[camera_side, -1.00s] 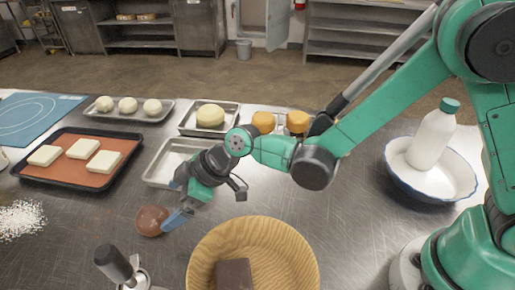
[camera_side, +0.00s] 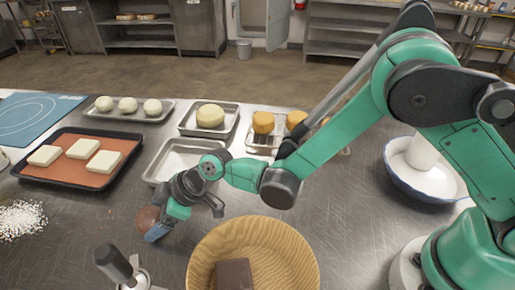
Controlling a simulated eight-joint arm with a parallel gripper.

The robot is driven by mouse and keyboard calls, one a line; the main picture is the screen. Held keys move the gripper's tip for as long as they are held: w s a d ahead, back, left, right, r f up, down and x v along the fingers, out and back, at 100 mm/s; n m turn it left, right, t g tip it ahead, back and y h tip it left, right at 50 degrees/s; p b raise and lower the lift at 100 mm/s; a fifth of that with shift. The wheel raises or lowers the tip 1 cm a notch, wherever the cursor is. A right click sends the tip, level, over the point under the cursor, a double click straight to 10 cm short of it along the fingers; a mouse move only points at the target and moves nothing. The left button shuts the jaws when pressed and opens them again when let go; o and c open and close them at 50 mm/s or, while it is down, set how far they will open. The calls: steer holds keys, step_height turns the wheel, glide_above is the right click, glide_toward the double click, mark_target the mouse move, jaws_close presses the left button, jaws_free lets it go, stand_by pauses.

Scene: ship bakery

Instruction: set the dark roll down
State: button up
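The dark roll (camera_side: 148,217), a round brown ball, is at the left of the steel table, in front of an empty steel tray. My gripper (camera_side: 155,226) is down at the roll. One blue finger (camera_side: 158,233) crosses in front of its lower right side; the other finger is hidden. I cannot tell whether the fingers press on the roll, nor whether it rests on the table or is just above it.
The empty steel tray (camera_side: 158,180) lies just behind my gripper. A wooden bowl (camera_side: 300,250) with a dark brown block (camera_side: 234,274) stands to the right. A black-handled tool (camera_side: 115,264) stands in front.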

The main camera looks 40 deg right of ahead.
steer(key=c, duration=0.8)
steer(key=shift+c, duration=0.2)
steer(key=shift+r, duration=0.15)
